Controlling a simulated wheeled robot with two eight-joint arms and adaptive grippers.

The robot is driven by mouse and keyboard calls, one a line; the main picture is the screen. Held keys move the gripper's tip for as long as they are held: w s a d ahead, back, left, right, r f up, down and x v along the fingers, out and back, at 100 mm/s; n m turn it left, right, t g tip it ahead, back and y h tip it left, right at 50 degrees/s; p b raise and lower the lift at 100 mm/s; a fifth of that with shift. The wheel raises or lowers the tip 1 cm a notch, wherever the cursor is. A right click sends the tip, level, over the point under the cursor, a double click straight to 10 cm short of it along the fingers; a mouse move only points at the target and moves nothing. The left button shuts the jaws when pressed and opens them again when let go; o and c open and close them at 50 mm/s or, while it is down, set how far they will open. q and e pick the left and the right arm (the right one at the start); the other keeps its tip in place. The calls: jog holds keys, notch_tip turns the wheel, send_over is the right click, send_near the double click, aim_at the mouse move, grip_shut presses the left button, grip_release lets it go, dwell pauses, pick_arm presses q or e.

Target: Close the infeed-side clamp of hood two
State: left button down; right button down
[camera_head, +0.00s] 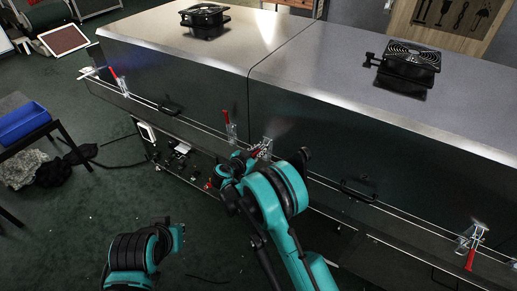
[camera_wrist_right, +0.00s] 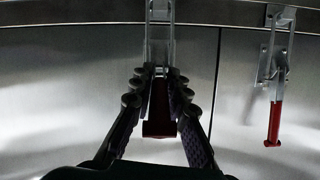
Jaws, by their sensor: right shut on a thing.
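My right gripper (camera_head: 246,162) is at the front of the dryer, just right of the seam between the two hoods. In the right wrist view its two fingers (camera_wrist_right: 158,95) are closed around the red handle (camera_wrist_right: 158,122) of a metal toggle clamp (camera_wrist_right: 159,35). The same clamp shows partly in the head view (camera_head: 264,146), with my gripper and arm hiding its lower part. Across the seam, a neighbouring clamp shows in the head view (camera_head: 230,130) and the right wrist view (camera_wrist_right: 277,75), its red handle free. My left gripper is not visible; only part of that arm shows at lower left.
The right hood (camera_head: 390,125) and left hood (camera_head: 165,75) carry black fans on top. Further clamps stand at the far left (camera_head: 118,84) and far right (camera_head: 470,248), with a black pull handle (camera_head: 357,192) between. A blue bin (camera_head: 24,124) rests on a table at left.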

aim_at(265, 144)
jog(key=shift+w+d+r+g+y+p, duration=0.15)
jog(key=shift+r+g+y+p, duration=0.25)
jog(key=shift+r+g+p, duration=0.15)
jog(key=shift+w+d+r+g+y+p, duration=0.1)
jog(key=shift+r+g+y+p, duration=0.3)
jog(key=shift+g+p, duration=0.25)
jog(key=shift+w+d+r+g+y+p, duration=0.15)
jog(key=shift+w+r+g+y+p, duration=0.1)
jog(key=shift+g+y+p, duration=0.25)
jog(key=shift+w+d+r+g+y+p, duration=0.1)
jog(key=shift+d+r+g+y+p, duration=0.15)
jog(key=shift+g+p, duration=0.35)
jog(key=shift+w+d+r+g+y+p, duration=0.1)
jog(key=shift+w+r+g+y+p, duration=0.1)
jog(key=shift+g+y+p, duration=0.25)
jog(key=shift+w+d+r+g+y+p, duration=0.1)
jog(key=shift+w+g+y+p, duration=0.1)
jog(key=shift+g+y, duration=0.35)
jog(key=shift+w+d+r+g+y+p, duration=0.15)
jog(key=shift+w+g+y+p, duration=0.15)
jog(key=shift+g, duration=0.3)
jog(key=shift+w+d+f+g+y+p, duration=0.15)
jog(key=shift+g+y+p, duration=0.2)
jog(key=shift+g, duration=0.25)
jog(key=c, duration=1.6)
grip_release()
jog(key=shift+o, duration=0.2)
jog(key=shift+r, duration=0.1)
